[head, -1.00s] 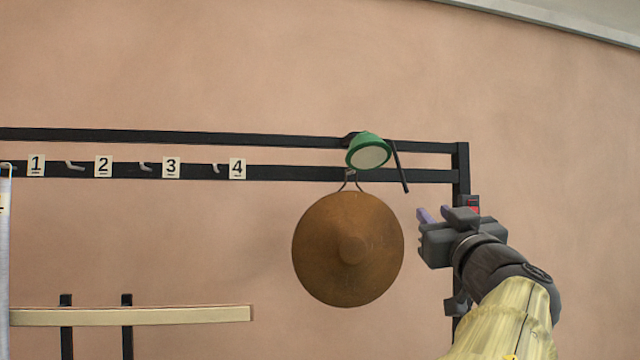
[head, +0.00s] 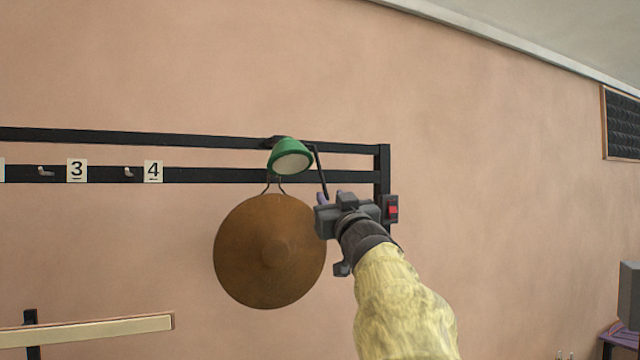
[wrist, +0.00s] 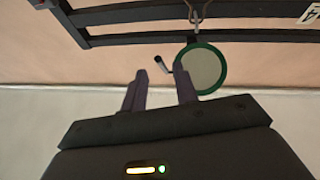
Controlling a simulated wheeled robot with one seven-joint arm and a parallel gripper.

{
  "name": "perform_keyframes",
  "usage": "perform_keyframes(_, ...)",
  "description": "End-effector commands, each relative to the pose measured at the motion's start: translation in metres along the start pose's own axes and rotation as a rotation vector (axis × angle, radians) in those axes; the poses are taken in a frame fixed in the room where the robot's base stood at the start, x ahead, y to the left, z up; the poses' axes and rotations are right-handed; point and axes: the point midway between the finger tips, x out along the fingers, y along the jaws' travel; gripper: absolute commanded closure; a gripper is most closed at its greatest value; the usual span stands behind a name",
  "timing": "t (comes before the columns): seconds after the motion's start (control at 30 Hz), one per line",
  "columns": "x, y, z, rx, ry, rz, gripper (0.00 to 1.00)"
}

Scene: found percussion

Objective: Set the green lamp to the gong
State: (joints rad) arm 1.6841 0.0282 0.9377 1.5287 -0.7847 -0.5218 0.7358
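The green lamp (head: 290,156) hangs from the upper part of the black rack, its pale round face tilted downward, just above the bronze gong (head: 245,250). A thin dark rod (head: 320,172) runs down from beside the lamp's right side. My gripper (head: 330,197) is at the rod's lower end, right of the gong; I cannot tell whether they touch. In the wrist view my two purple fingers (wrist: 160,82) stand apart with nothing between them. The lamp's round face (wrist: 206,68) and the rod's end (wrist: 158,62) show beyond the fingertips.
The black rack (head: 350,174) has hooks and number tags (head: 153,171) at left. A red switch box (head: 391,209) sits on its right post, close to my gripper. A pale wooden bar (head: 90,333) is at lower left. The wall at right is mostly clear.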

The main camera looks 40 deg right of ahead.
Motion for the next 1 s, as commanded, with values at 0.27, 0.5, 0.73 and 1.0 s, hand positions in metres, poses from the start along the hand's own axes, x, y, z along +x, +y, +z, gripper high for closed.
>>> perform_keyframes(0.27, 0.033, -0.001, -0.003, 0.008, 0.001, -0.003, 0.71)
perform_keyframes(0.5, 0.05, -0.001, 0.0, 0.004, -0.001, -0.001, 0.71)
perform_keyframes(0.73, 0.051, -0.001, 0.001, 0.0, -0.002, -0.001, 0.71)
perform_keyframes(1.0, 0.051, -0.001, 0.001, 0.001, -0.002, -0.001, 1.0)
